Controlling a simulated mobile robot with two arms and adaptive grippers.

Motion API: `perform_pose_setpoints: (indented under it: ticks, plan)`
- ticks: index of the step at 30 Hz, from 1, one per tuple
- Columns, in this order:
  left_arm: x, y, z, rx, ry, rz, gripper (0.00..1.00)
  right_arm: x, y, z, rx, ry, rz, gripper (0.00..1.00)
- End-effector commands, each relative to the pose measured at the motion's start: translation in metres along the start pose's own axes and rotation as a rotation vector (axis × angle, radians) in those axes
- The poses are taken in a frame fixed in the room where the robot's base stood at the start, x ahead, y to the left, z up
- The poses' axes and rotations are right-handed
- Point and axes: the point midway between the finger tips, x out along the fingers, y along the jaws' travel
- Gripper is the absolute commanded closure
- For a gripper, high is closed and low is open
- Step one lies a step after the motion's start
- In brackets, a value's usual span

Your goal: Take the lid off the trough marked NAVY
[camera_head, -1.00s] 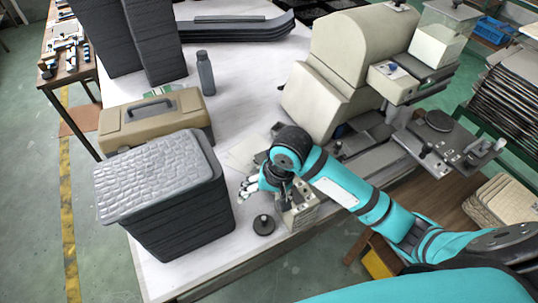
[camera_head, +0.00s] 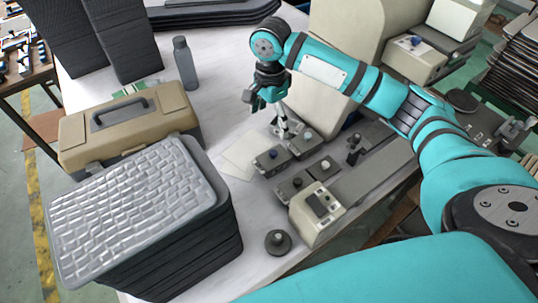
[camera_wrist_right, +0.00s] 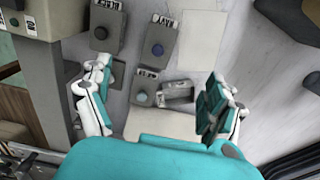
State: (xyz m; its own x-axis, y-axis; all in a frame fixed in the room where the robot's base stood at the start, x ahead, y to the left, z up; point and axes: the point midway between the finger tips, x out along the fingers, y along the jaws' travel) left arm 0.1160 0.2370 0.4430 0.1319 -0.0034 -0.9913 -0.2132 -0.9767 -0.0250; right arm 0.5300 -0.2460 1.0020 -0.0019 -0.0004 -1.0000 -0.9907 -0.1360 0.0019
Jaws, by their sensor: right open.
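Several small grey troughs with knobbed lids stand on the white table under my right gripper. One lid has a dark blue knob (camera_head: 273,154); it also shows in the right wrist view (camera_wrist_right: 157,49), with a white label at its edge. The label is too small to read surely, so I cannot confirm it says NAVY. An uncovered trough (camera_wrist_right: 178,93) lies beside the teal one. My right gripper (camera_wrist_right: 160,103) is open and empty above them. My left gripper is out of view.
A beige machine (camera_head: 335,100) stands behind and right of the troughs. A tan toolbox (camera_head: 128,122) and a stack of dark trays (camera_head: 140,215) stand at left, with a grey bottle (camera_head: 185,63) behind. A round dark knobbed piece (camera_head: 278,242) sits near the front edge. Flat paper (camera_head: 247,152) lies beside the troughs.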

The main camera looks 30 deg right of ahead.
Motion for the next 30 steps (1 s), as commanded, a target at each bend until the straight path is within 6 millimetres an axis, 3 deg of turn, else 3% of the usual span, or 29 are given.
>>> perform_pose_setpoints:
  ticks: [6, 9, 15, 21, 30]
  plan:
    - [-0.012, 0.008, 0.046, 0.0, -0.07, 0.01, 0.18, 0.047, 0.001, 0.0, 0.0, 0.001, 0.006, 0.1]
    - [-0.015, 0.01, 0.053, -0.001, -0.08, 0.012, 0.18, 0.069, 0.001, 0.0, -0.001, 0.001, 0.004, 0.1]
    - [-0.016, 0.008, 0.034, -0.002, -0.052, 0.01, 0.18, 0.099, 0.0, 0.0, -0.002, 0.0, 0.002, 0.1]
    - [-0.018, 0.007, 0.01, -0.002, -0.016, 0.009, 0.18, 0.111, 0.0, 0.001, -0.002, 0.001, 0.001, 0.1]
    - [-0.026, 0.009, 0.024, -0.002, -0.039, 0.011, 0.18, 0.152, -0.001, 0.003, -0.004, 0.001, 0.001, 0.1]
